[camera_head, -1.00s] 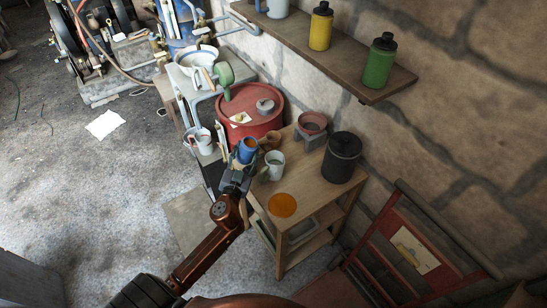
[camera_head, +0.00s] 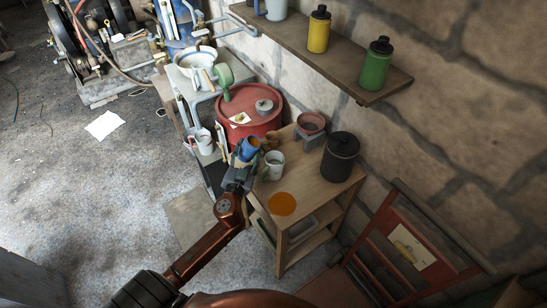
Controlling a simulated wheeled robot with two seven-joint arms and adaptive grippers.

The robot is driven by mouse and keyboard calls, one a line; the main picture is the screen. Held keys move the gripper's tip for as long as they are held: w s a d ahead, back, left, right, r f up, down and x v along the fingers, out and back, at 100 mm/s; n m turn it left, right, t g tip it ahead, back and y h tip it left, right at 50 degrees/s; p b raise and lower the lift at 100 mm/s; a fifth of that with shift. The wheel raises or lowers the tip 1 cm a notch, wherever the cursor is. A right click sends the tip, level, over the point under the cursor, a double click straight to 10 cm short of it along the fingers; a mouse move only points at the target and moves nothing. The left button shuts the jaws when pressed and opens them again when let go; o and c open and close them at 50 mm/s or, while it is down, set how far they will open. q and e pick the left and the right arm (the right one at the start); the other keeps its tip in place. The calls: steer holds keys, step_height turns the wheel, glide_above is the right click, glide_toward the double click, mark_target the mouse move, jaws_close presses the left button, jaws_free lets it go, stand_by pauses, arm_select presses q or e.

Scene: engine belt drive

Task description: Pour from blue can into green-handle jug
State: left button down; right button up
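The blue can (camera_head: 248,150) has an orange-brown open top and leans slightly. My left gripper (camera_head: 239,174) comes up from below and is shut on the can's lower side, above the front left edge of the wooden shelf unit (camera_head: 308,190). The jug (camera_head: 275,162) is pale, with a green handle (camera_head: 263,174) on its lower left side. It stands upright on the unit's top, just right of the can. The can's rim is near the jug but not over it. The jug's contents are too small to tell. My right gripper is out of view.
An orange disc (camera_head: 282,204) lies on the unit's top. A black lidded canister (camera_head: 340,157) and a reddish bowl (camera_head: 310,124) stand behind the jug. A brown pot (camera_head: 271,140) is close to the can. A red drum (camera_head: 252,107) stands beyond. A red chair (camera_head: 405,245) is at right.

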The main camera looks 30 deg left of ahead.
mark_target(250, 150)
arm_select(q)
steer(key=shift+w+d+r+m+p, duration=0.1)
steer(key=shift+d+r+m+p, duration=0.2)
steer(key=shift+r+p, duration=0.25)
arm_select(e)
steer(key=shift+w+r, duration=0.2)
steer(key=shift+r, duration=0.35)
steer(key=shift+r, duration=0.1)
arm_select(q)
steer(key=shift+r, duration=0.1)
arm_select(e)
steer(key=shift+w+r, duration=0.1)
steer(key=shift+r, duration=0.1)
arm_select(q)
steer(key=shift+w+d+r+m+p, duration=0.25)
steer(key=shift+d+r+m+p, duration=0.15)
steer(key=shift+m+p, duration=0.7)
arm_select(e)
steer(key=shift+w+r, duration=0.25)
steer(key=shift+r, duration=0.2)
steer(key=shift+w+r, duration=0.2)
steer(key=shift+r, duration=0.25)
